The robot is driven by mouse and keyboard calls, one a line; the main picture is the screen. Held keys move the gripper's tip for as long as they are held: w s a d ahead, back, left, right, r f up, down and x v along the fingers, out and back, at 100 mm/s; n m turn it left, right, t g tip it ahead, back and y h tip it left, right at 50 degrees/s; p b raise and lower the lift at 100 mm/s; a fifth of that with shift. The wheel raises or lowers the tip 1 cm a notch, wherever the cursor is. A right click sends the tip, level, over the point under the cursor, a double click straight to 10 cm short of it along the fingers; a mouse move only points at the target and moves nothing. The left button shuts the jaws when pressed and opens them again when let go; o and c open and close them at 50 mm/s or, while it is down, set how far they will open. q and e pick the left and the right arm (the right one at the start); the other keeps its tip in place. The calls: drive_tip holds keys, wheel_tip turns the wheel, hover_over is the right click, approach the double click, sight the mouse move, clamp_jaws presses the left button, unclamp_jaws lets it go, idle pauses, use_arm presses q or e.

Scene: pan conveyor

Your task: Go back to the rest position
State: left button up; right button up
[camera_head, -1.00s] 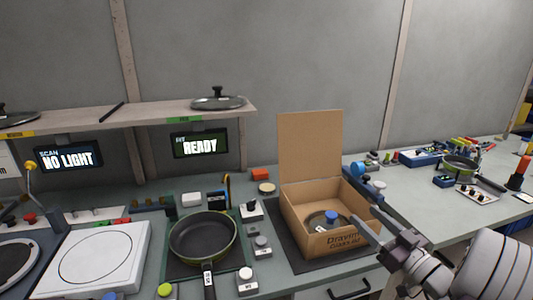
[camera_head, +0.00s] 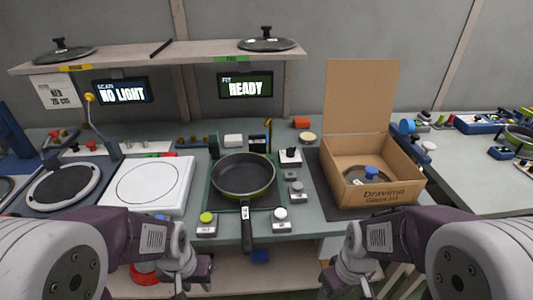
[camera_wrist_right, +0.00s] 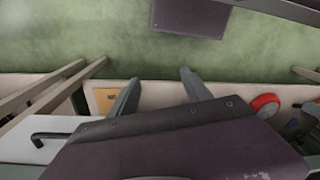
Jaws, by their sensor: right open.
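My left gripper (camera_head: 185,272) hangs low in front of the bench's near edge, left of centre in the head view; its fingers are not clear enough to show their opening. My right gripper (camera_head: 347,275) hangs low in front of the bench, right of centre. In the right wrist view its two fingers (camera_wrist_right: 160,92) are apart with nothing between them. A black and green frying pan (camera_head: 238,178) lies on a dark green mat, handle toward me. An open cardboard box (camera_head: 385,193) stands at the right, holding a lid with a blue knob (camera_head: 371,172).
A white square plate (camera_head: 150,185) and a round dark burner (camera_head: 63,187) are left of the pan. A shelf (camera_head: 200,52) above carries two lids. Screens read NO LIGHT (camera_head: 123,91) and READY (camera_head: 245,86). Small button boxes (camera_head: 281,219) stand near the front edge.

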wheel_tip(320, 180, up, 17)
drive_tip(key=w+m+t+p, duration=0.1)
drive_tip(key=m+p, duration=0.3)
drive_tip(key=p, duration=1.3)
drive_tip(key=shift+w+d+r, duration=0.15)
drive_tip(key=shift+w+d, duration=0.3)
drive_tip(key=shift+w, duration=0.2)
